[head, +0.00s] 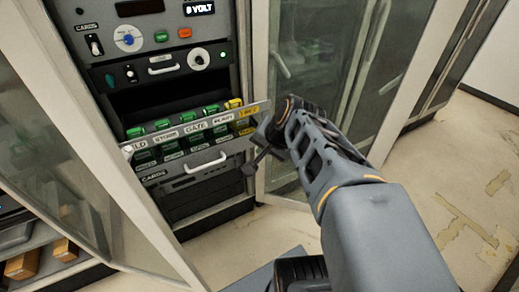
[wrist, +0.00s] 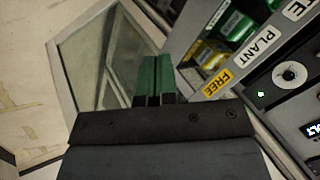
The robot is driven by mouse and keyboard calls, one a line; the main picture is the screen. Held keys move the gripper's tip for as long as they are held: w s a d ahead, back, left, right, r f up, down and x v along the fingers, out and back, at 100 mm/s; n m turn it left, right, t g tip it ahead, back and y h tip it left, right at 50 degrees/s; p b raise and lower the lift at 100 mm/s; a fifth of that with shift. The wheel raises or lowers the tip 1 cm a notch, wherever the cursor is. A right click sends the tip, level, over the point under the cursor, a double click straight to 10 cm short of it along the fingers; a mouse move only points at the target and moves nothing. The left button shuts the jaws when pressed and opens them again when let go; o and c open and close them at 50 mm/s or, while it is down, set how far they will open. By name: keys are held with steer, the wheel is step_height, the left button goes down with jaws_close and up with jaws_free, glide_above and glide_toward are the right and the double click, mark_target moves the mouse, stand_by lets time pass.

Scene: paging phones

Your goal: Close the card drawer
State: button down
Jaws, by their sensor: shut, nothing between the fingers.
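The card drawer (head: 207,135) is pulled out from the rack. It has a label strip along its top edge, green cards and a yellow one at its right end, and a white handle on its front. My gripper (head: 252,166) is just right of the drawer's front corner, partly hidden by my own wrist. In the wrist view my gripper's green fingers (wrist: 155,68) are shut together and empty. I cannot tell whether the gripper touches the drawer.
The rack's upper panel (head: 150,38) has knobs and buttons. An open glass door (head: 85,130) stands on the left, and another glass door (head: 325,60) is behind my arm on the right. Worn floor (head: 440,190) is clear at the right.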

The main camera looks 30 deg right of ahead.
steer(key=w+d+f+m+t+h+b, duration=0.1)
steer(key=w+d+f+m+t+b, duration=0.1)
steer(key=d+m+b, duration=0.4)
steer(key=w+d+f, duration=0.1)
steer(key=w+f, duration=0.2)
steer(key=w, duration=0.2)
steer(key=w+d+f+m+p, duration=0.1)
steer(key=w+f, duration=0.2)
steer(key=w, duration=0.2)
steer(key=shift+w+d+t, duration=0.3)
steer(key=shift+w+d, duration=0.05)
